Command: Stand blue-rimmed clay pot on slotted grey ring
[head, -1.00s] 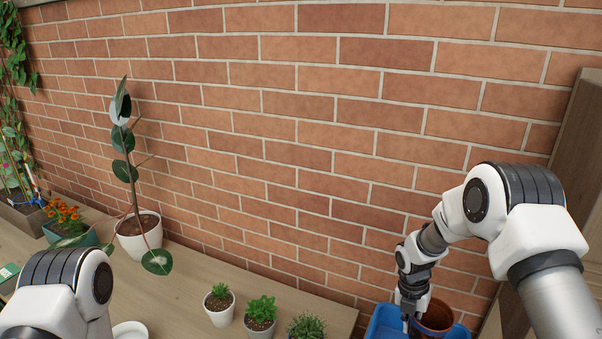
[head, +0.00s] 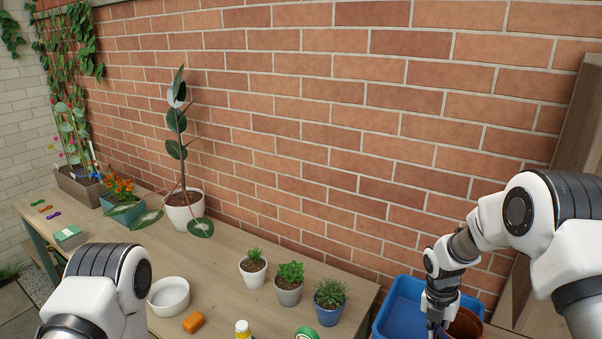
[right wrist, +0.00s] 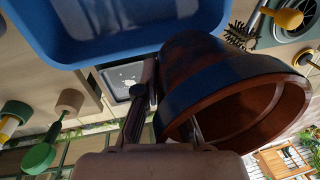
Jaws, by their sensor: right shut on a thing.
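My right gripper (right wrist: 165,128) is shut on the wall of the clay pot (right wrist: 235,85), one finger inside the mouth and one outside. The pot is tilted in the right wrist view, with a dark blue band at its rim. In the head view my right gripper (head: 437,324) points down by the pot (head: 466,326), at the right side of the blue bin (head: 400,306). I cannot make out the slotted grey ring for certain. My left gripper is out of view; only its arm shows.
Three small potted plants (head: 288,284) stand along the table (head: 215,262). A rubber plant (head: 184,205) stands behind. The brick wall closes off the back.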

